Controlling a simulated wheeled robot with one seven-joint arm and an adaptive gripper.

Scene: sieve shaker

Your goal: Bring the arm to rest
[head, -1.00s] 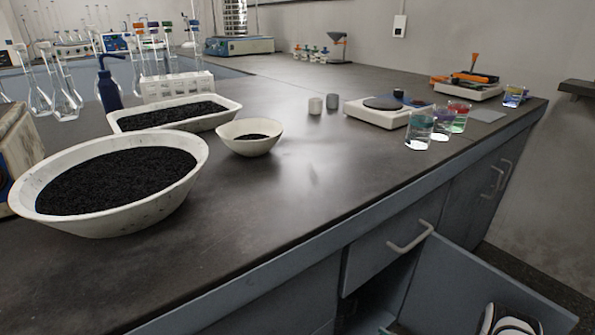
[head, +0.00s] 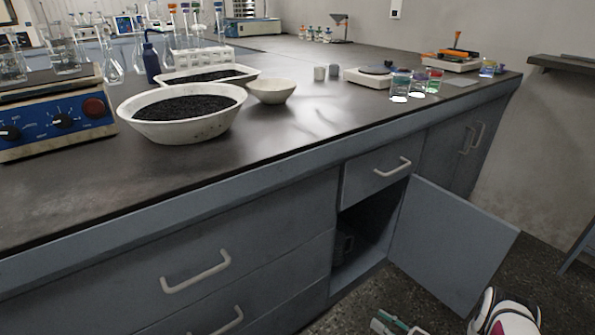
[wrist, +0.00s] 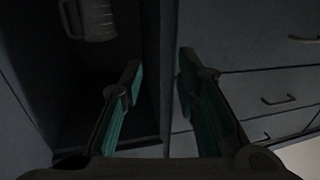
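My gripper (wrist: 160,78) is open and empty in the wrist view, its two teal-padded fingers apart with nothing between them. It points toward the front of an open, dark cabinet. In the head view part of my gripper (head: 396,324) shows low at the bottom edge, beside the open cabinet door (head: 455,245). My white arm (head: 505,318) shows at the bottom right. The arm is low, below the bench top; most of it is out of frame.
The bench (head: 290,130) holds a white bowl of black grains (head: 185,128), a smaller bowl (head: 270,92), a tray (head: 250,74), glassware and a blue device (head: 60,120). A grey jug-like vessel (wrist: 97,20) stands inside the cabinet. Dark floor lies right of the door.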

